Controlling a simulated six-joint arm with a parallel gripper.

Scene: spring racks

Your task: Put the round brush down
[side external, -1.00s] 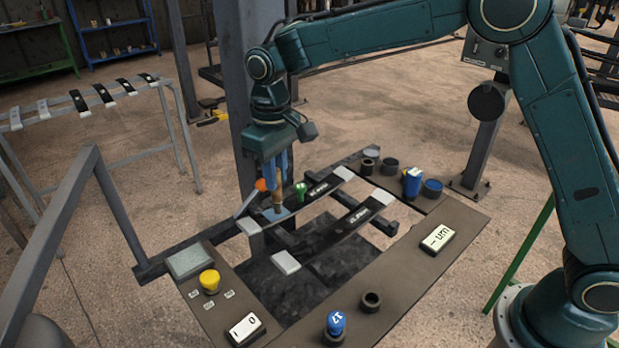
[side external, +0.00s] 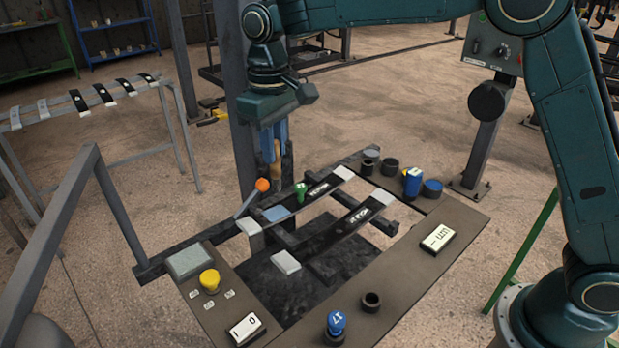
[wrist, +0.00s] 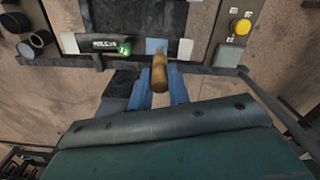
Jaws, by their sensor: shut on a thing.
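The round brush shows as a wooden handle (side external: 276,158) below my gripper (side external: 271,148). In the wrist view the brown rounded handle (wrist: 160,74) stands between the two blue fingers of my gripper (wrist: 162,86). My gripper is shut on the brush and holds it up behind the spring rack, clear of the strips. The brush's bristles cannot be made out. The nearer-left dark spring strip (side external: 318,191) has a light blue patch (side external: 276,213) close to its pale end.
Dark cups (side external: 390,165) and a blue-topped tool (side external: 412,180) sit at the back right. An empty dark ring holder (side external: 371,301) is at the front, beside a blue item (side external: 336,322).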

